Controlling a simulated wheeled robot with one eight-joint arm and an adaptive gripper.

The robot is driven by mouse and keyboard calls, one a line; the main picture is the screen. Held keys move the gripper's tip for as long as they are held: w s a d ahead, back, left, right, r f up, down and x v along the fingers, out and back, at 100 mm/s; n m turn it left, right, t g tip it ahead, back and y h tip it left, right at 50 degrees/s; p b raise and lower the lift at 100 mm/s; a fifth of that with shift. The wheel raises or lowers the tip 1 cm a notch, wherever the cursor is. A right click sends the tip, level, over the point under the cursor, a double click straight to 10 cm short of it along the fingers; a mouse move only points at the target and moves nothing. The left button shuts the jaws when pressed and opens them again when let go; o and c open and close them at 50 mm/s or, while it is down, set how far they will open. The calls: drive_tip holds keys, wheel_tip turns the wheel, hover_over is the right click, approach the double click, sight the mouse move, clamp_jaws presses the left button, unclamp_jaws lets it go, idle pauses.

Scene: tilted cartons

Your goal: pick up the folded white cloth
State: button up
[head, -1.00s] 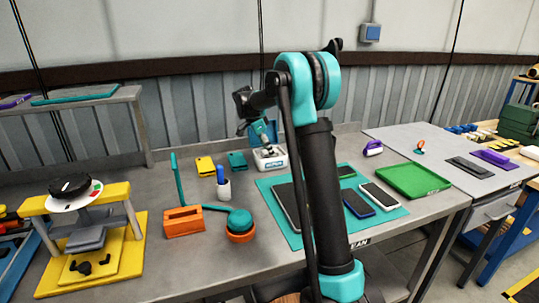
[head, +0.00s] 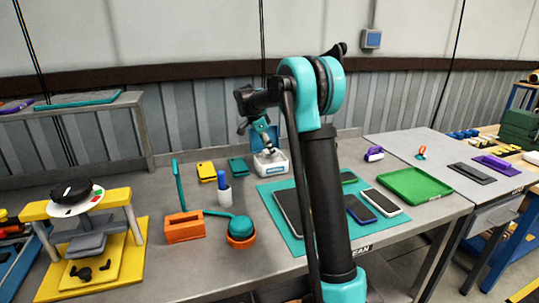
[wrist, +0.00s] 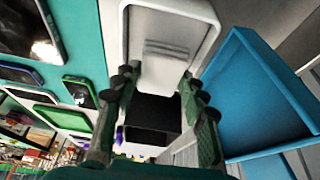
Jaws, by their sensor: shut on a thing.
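The folded white cloth (wrist: 160,74) shows in the wrist view as a pale, layered piece between my fingertips. My gripper (wrist: 160,96) is shut on it, with one finger on each side. A white open box (wrist: 208,12) lies just beyond the fingertips. In the head view my gripper (head: 263,141) points down at the white box (head: 272,166), which has a blue label on its front. The cloth is too small and too hidden to make out there.
A blue open carton (wrist: 245,70) stands tilted close beside my gripper, and also shows behind the white box (head: 266,131). A teal mat (head: 287,222) with several phones and a green tray (head: 415,184) lie to the right. A pen cup (head: 224,193) stands to the left.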

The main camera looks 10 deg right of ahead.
wheel_tip(320, 180, up, 17)
idle(0.5)
drive_tip(key=shift+r, duration=0.15)
